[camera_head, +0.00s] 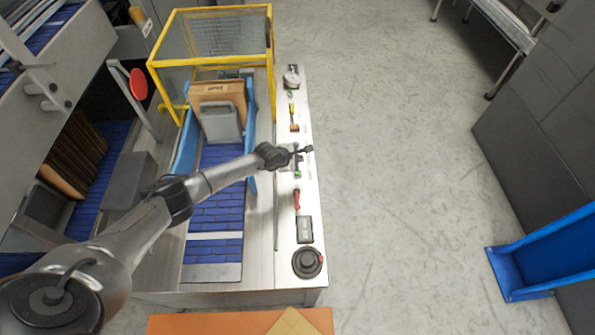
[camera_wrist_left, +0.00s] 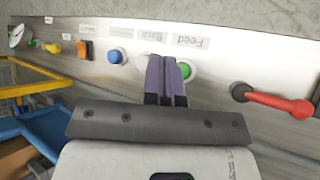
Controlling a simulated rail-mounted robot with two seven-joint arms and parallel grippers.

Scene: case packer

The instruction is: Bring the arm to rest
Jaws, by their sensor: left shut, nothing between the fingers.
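My left arm comes in from the lower left in the head view and reaches across the blue conveyor. Its gripper (camera_head: 301,149) is over the white control panel (camera_head: 285,218). In the left wrist view the gripper (camera_wrist_left: 168,62) is shut and empty, its two fingers side by side. The fingertips are in front of the panel, right beside a green button (camera_wrist_left: 184,70) under a "Feed" label. I cannot tell whether they touch the button, which they partly hide. My right gripper is not in view.
Beside the fingers are a blue button (camera_wrist_left: 116,57) and a red-handled lever (camera_wrist_left: 278,102). A yellow-framed guard (camera_head: 210,65) stands over the conveyor (camera_head: 215,212), with a cardboard box (camera_head: 218,91) under it. A black round knob (camera_head: 307,262) sits at the panel's near end. Open floor lies to the right.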

